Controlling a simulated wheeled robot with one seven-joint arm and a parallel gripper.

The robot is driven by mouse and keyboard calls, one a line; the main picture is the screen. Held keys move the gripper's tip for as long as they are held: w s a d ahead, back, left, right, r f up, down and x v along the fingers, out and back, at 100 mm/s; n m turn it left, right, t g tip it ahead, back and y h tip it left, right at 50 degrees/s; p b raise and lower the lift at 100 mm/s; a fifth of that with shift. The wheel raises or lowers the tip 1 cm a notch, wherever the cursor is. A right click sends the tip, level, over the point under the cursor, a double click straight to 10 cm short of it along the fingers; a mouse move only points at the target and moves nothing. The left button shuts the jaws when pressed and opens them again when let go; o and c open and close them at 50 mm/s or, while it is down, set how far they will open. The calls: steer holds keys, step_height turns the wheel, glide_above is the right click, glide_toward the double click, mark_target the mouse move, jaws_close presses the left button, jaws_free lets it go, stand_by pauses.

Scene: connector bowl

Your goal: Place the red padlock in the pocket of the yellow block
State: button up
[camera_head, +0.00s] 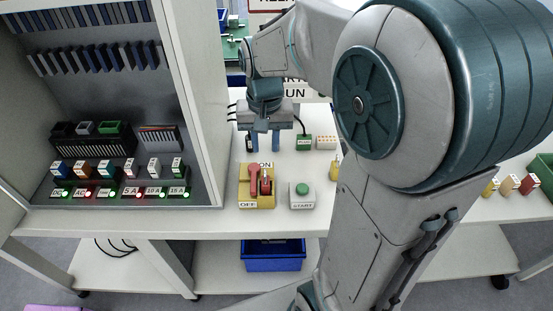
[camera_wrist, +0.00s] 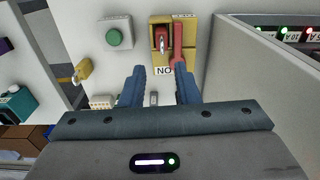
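The yellow block (camera_head: 245,202) stands on the white table and carries ON and OFF labels. It also shows at the top of the wrist view (camera_wrist: 190,28). My gripper (camera_head: 265,150) is behind the block, pointing down. In the wrist view my gripper (camera_wrist: 161,80) is open, with nothing held between its fingers.
A green START button box (camera_head: 302,194) stands right of the block. A yellow padlock (camera_wrist: 83,69) is farther off. A grey cabinet (camera_head: 205,100) with connectors closes off the left side. A green plug (camera_head: 304,142) and a multi-hole strip (camera_head: 326,142) lie behind.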

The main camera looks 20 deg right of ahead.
steer(key=s+n+t, duration=0.2)
steer(key=s+n, duration=0.1)
steer(key=s, duration=0.9)
steer(key=shift+s+r+t, duration=0.3)
steer(key=shift+s, duration=0.1)
stand_by(0.8)
